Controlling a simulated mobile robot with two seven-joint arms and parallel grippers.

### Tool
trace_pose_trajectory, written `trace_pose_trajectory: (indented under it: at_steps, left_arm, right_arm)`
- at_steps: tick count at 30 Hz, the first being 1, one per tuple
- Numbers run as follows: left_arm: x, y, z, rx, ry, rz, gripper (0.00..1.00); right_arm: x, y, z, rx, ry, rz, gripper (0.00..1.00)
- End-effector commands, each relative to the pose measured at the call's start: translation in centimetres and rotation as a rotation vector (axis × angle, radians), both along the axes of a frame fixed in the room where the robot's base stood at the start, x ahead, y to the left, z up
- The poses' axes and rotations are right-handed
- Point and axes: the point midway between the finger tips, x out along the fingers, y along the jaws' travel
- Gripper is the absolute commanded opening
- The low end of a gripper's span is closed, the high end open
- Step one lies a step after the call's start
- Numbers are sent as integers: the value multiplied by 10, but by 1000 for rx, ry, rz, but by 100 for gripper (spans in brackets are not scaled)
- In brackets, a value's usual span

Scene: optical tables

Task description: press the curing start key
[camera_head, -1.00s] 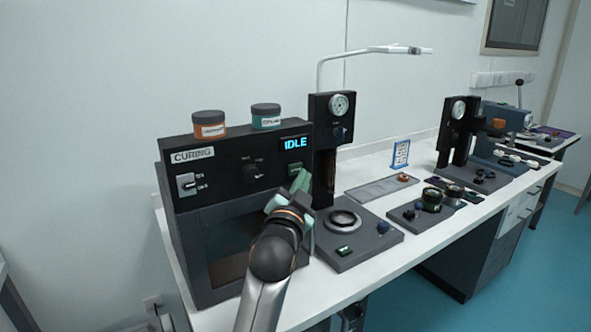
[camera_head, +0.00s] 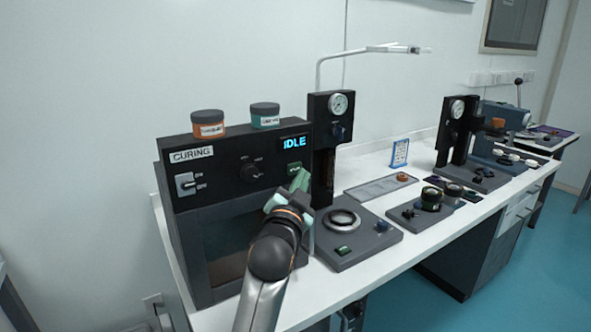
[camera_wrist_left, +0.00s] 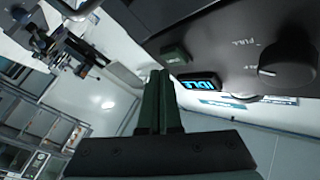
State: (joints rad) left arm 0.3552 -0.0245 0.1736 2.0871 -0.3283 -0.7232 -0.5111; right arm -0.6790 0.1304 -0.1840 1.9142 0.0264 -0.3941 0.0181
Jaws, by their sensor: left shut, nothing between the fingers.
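The black curing unit (camera_head: 222,170) stands at the left of the bench, labelled CURING. Its display (camera_head: 294,143) reads IDLE in blue. A small green key (camera_head: 294,168) sits just below the display; it also shows in the left wrist view (camera_wrist_left: 174,51), beside the display (camera_wrist_left: 200,84). My left gripper (camera_head: 301,176) is shut and empty, its green fingertips just below and in front of the key. In the left wrist view the closed fingers (camera_wrist_left: 160,82) end close to the key, apparently just short of it. My right gripper is not in view.
An orange jar (camera_head: 208,124) and a teal jar (camera_head: 265,116) stand on top of the unit. A toggle switch (camera_head: 186,184) and a dial (camera_head: 251,170) are on its front. A black gauge post (camera_head: 329,150) rises close to the right of my left gripper.

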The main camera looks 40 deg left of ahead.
Motion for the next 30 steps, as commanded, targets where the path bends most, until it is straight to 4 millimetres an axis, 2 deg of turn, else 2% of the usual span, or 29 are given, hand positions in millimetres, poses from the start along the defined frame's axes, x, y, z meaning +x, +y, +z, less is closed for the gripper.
trace_pose_trajectory:
  at_steps: [18,30]
  left_arm:
    - [0,0,0,0,0,0,0]
    - [3,8,0,0,1,1,0]
  right_arm:
    - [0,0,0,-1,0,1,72]
    - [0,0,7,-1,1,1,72]
